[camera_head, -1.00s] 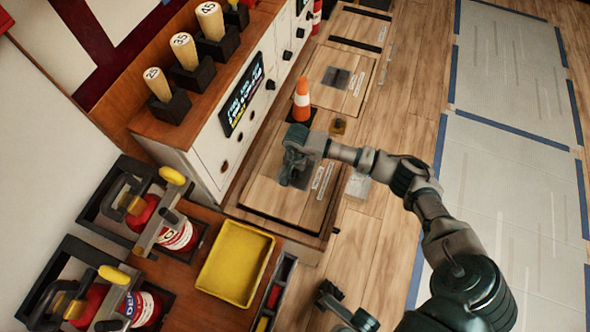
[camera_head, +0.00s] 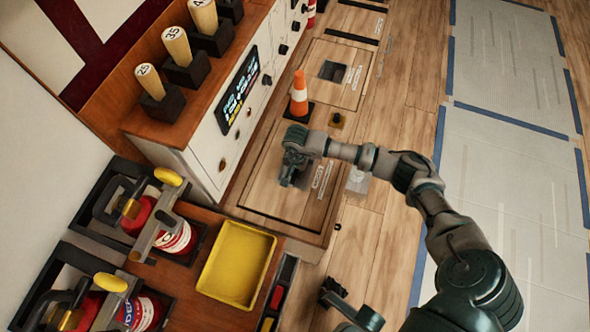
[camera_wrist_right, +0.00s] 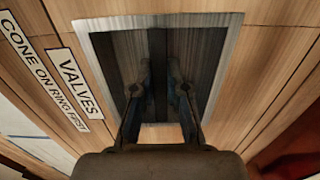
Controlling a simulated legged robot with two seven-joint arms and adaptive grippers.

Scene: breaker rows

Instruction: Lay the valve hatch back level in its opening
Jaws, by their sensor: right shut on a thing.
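The valve hatch (camera_head: 262,195) is a wooden floor panel beside the white cabinet, with a VALVES label (camera_wrist_right: 78,83) in the right wrist view. A metal-framed recess (camera_wrist_right: 228,45) sits in it. My right gripper (camera_head: 292,180) reaches down into this recess. In the right wrist view its fingers (camera_wrist_right: 158,75) are closed on a dark bar, the hatch handle (camera_wrist_right: 157,90). The hatch looks close to level, but the arm covers part of it and I cannot tell if it is flush. My left gripper (camera_head: 335,292) is partly visible at the bottom; its jaws are unclear.
Another floor hatch (camera_head: 350,88) lies farther off. A yellow tray (camera_head: 238,263) is on the near wooden bench.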

